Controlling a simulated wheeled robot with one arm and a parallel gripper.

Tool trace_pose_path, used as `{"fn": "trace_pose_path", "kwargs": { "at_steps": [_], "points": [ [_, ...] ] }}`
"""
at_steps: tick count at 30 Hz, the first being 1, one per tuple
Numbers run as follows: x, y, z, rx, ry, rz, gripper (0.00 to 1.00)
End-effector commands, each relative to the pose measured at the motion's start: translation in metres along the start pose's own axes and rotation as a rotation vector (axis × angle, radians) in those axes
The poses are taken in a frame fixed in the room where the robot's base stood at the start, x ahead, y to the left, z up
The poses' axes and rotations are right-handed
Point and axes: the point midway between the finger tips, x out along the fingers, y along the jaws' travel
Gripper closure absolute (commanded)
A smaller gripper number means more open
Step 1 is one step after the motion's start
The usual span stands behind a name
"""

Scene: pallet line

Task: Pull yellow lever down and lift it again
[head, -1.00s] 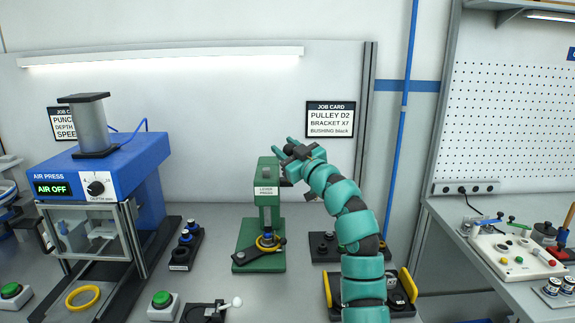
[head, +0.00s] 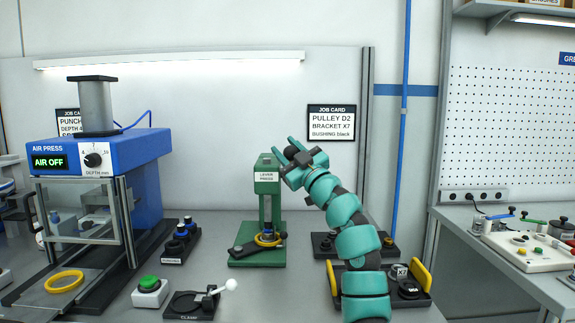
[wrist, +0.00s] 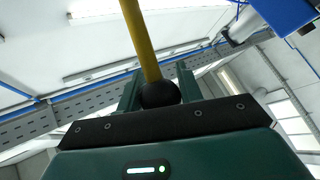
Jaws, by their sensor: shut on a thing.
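The green lever press (head: 267,187) stands on the bench in the middle of the head view. Its ram and base hold a yellow ring (head: 267,240). My gripper (head: 287,148) is raised beside the press's top, to its right. In the wrist view, the yellow lever (wrist: 143,40) runs up from a black ball knob (wrist: 160,94), which sits between my gripper's two fingers (wrist: 159,88). The gripper is shut on the knob. In the head view the yellow rod cannot be made out.
The blue air press (head: 100,152) stands at the left, showing AIR OFF. A green button (head: 149,288) and a clamp (head: 195,303) lie in front. A black fixture with yellow sides (head: 421,276) is partly behind my arm. A second bench (head: 500,255) stands at the right.

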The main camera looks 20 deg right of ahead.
Motion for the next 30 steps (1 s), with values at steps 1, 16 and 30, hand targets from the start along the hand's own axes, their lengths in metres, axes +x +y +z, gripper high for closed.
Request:
{"fn": "trace_pose_path", "kwargs": {
  "at_steps": [1,16,30],
  "points": [
    [-0.008,-0.008,0.010,-0.008,0.015,0.001,1.00],
    [-0.031,-0.028,0.029,-0.099,0.148,0.026,1.00],
    [-0.036,-0.032,0.035,-0.139,0.204,0.039,1.00]
  ]
}}
